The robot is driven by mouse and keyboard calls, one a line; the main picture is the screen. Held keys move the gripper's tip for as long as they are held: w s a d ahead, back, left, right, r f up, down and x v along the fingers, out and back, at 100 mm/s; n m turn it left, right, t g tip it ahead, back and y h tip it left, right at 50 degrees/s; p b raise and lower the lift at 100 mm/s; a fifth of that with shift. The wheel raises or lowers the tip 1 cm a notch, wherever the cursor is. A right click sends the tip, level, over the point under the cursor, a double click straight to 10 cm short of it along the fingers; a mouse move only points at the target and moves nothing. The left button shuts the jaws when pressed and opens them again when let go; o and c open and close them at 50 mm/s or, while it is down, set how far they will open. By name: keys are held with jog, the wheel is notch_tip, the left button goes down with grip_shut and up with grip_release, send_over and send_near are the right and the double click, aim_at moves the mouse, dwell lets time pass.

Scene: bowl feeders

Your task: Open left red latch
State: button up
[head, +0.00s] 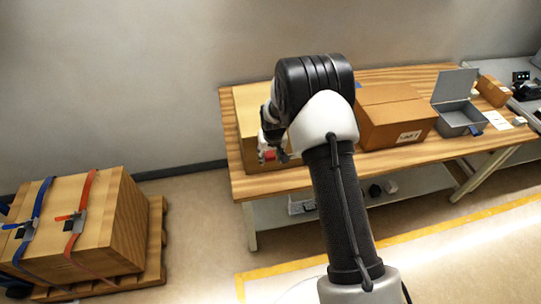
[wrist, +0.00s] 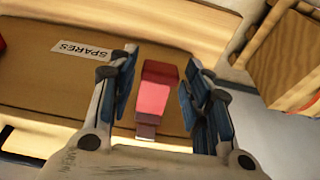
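A light wooden box (head: 250,112) stands at the left end of the table, partly hidden by my arm. In the wrist view its brown front face (wrist: 55,88) carries a SPARES label (wrist: 82,50), seen upside down. A red latch (wrist: 153,98) with a darker top and bottom is on this face. A second red piece (wrist: 1,45) is cut off at the left edge. My gripper (wrist: 164,70) is open, with one finger on each side of the latch and visible gaps to it. In the head view my gripper (head: 273,152) is at the box front, beside a bit of red.
A brown carton (head: 393,118) and an open grey box (head: 460,118) stand to the right on the table (head: 310,178). A strapped wooden crate (head: 110,225) on a pallet is at the lower left. Floor between crate and table is clear.

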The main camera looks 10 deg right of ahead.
jog(key=shift+o, duration=0.5)
jog(key=shift+r, duration=0.1)
jog(key=v, duration=1.2)
jog(key=shift+s, duration=0.1)
jog(key=s+r+t+b, duration=0.1)
jog(key=s+r+b, duration=0.6)
jog(key=s+r, duration=0.7)
jog(key=s+f+b, duration=0.2)
jog(key=s, duration=0.8)
jog(key=s+f+b, duration=0.2)
jog(key=s, duration=0.9)
jog(key=shift+f+t+b, duration=0.25)
jog(key=shift+t+b, duration=0.1)
jog(key=shift+t, duration=0.05)
jog(key=shift+s, duration=0.1)
